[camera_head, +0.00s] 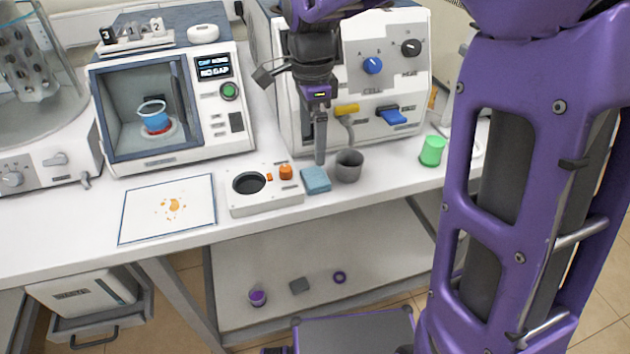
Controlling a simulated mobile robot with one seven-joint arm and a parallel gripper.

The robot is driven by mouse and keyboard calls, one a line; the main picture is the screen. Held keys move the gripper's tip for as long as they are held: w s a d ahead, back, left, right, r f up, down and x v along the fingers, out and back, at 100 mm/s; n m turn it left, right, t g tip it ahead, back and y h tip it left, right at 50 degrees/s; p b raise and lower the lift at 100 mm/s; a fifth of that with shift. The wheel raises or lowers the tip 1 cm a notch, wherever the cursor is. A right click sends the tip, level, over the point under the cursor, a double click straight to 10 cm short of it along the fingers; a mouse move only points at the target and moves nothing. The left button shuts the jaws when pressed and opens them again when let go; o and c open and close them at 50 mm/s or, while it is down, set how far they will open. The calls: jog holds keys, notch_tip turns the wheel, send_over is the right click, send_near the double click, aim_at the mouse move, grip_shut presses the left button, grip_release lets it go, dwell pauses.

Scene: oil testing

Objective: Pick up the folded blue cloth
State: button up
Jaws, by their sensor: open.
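The folded blue cloth (316,181) lies on the white bench top, between a white box with a round black well and a grey cup. My gripper (296,120) is above and behind the cloth, in front of the machine with knobs. Its jaws are spread wide and hold nothing. One finger points down and its tip shows just above the cloth in the picture; the other sticks out to the left. I cannot tell the exact gap between fingertip and cloth.
The grey cup (348,166) stands close right of the cloth. The white box (264,189) with orange knobs is close left. A green cup (432,151) stands further right. The machine (400,85) rises behind. A stained white sheet (168,208) lies at left. The bench's front edge is clear.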

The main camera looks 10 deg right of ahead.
aim_at(312, 176)
notch_tip(312, 176, down, 9)
jog(key=shift+f+b, duration=0.1)
jog(key=shift+b, duration=0.55)
jog(key=shift+c, duration=0.2)
jog(key=c, duration=1)
jog(key=shift+c, duration=0.2)
jog(key=shift+r, duration=0.2)
notch_tip(312, 176, up, 18)
jog(key=p, duration=0.3)
jog(key=shift+f, duration=0.1)
